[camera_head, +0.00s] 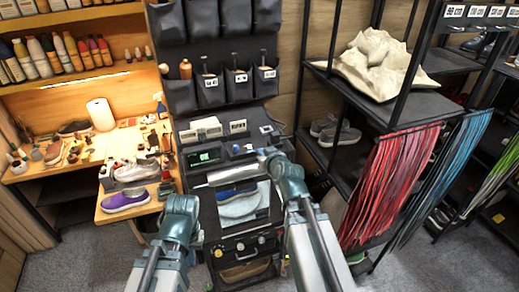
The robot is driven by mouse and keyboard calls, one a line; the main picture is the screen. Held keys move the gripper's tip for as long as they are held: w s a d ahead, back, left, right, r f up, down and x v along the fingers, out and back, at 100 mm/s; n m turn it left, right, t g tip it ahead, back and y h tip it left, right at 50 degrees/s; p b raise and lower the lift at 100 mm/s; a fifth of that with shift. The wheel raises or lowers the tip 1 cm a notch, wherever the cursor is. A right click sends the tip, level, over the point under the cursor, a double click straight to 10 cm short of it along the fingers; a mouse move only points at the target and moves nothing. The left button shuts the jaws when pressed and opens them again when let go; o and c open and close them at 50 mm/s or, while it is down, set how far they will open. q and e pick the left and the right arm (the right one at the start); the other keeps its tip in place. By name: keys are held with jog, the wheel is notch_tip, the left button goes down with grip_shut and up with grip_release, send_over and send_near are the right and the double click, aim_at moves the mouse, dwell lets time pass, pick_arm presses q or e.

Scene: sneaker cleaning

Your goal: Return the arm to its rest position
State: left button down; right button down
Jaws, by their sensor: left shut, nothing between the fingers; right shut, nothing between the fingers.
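My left gripper (181,204) is at the end of the teal and grey arm rising from the bottom, left of centre. It is shut and empty, just right of the purple sneaker (124,200) in this view. My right gripper (268,155) is at the end of the arm rising from the bottom, right of centre. It is shut and empty, in front of the black workstation (200,205). The fingers of both are small and hard to make out. I cannot tell which arm the task means.
A grey shoe (137,171) sits above the purple sneaker on the wooden bench (107,216). A white cylinder (232,174) and a blue-grey cloth (240,203) are at the workstation. Red laces (390,180) hang from the black rack at right. Carpet shows at the lower left.

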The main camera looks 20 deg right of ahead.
jog(key=s+a+f+n+g+y+b, duration=0.1)
jog(key=s+a+f+g+b, duration=0.2)
jog(key=f, duration=0.4)
jog(key=s+a+f+n+g+b, duration=0.1)
jog(key=s+a+f+g+b, duration=0.15)
jog(key=a+f+b, duration=0.35)
jog(key=s+a+f+n+g+y+b, duration=0.1)
jog(key=s+a+f+b, duration=0.2)
jog(key=f, duration=0.5)
jog(key=s+a+f+g+h+b, duration=0.2)
jog(key=s+f+g+b, duration=0.1)
jog(key=s+f, duration=0.3)
jog(key=s+a+f+g+h+b, duration=0.1)
jog(key=s+f+g+b, duration=0.3)
jog(key=s, duration=0.5)
notch_tip(320, 180, down, 3)
jog(key=shift+a+r+h+b, duration=0.1)
jog(key=shift+a+h+b, duration=0.3)
jog(key=shift+a+b, duration=0.4)
